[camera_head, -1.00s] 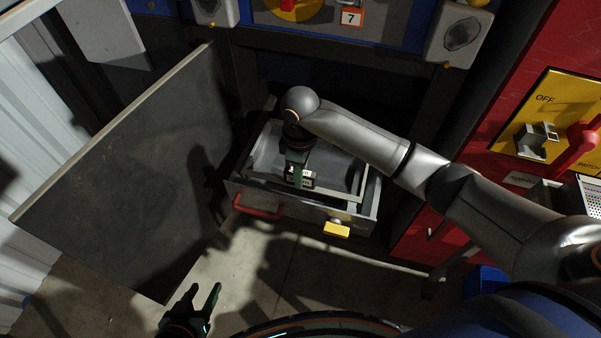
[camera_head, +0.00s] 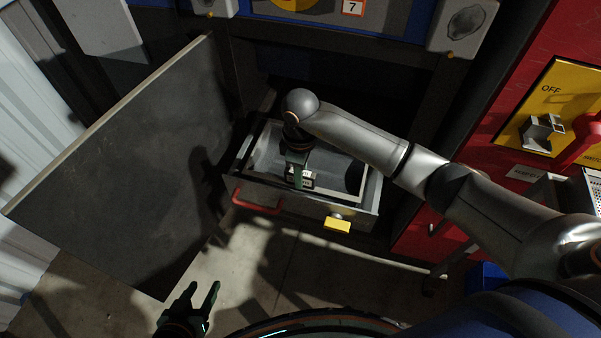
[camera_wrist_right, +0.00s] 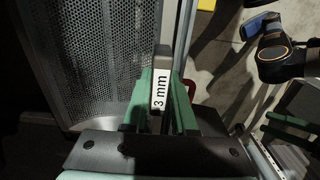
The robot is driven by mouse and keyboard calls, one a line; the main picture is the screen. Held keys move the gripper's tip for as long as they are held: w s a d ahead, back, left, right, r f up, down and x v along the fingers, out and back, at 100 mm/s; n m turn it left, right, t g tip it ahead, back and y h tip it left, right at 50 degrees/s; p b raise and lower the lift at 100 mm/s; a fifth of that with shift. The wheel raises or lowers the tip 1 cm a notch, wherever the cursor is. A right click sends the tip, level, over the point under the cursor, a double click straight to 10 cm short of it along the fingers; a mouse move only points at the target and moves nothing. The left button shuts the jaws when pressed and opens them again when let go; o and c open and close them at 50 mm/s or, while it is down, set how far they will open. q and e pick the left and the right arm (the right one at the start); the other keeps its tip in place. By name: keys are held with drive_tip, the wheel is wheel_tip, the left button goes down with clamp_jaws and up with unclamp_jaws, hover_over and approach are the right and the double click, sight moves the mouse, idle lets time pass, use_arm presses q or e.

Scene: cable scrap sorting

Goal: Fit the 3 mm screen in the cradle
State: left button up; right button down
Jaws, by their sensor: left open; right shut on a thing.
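The 3 mm screen (camera_wrist_right: 85,60) is a curved perforated metal sheet; its grey sheet (camera_head: 338,168) shows inside the cradle in the head view. The cradle (camera_head: 361,221) is a pulled-out drawer-like frame with a red handle and a yellow piece at its front. My right gripper (camera_wrist_right: 162,105) is shut on the screen's tab, which bears a "3 mm" label (camera_wrist_right: 159,88). In the head view this gripper (camera_head: 299,170) points down into the cradle. Whether the screen is fully seated cannot be told. My left gripper (camera_head: 204,290) is open and empty, low at the left.
A large dark door panel (camera_head: 130,175) stands open left of the cradle. A red cabinet with an OFF switch plate (camera_head: 550,108) is at the right. A perforated piece (camera_head: 591,190) stands at the right edge. A blue bin (camera_head: 487,277) is on the floor.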

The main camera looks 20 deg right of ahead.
drive_tip(key=shift+r+p, duration=0.1)
drive_tip(key=shift+p, duration=0.2)
idle(0.4)
drive_tip(key=c, duration=0.6)
unclamp_jaws()
drive_tip(key=shift+c, duration=0.2)
drive_tip(key=shift+s+f, duration=0.15)
drive_tip(key=shift+f, duration=0.05)
wheel_tip(320, 180, up, 13)
drive_tip(key=p, duration=0.1)
drive_tip(key=shift+p, duration=0.4)
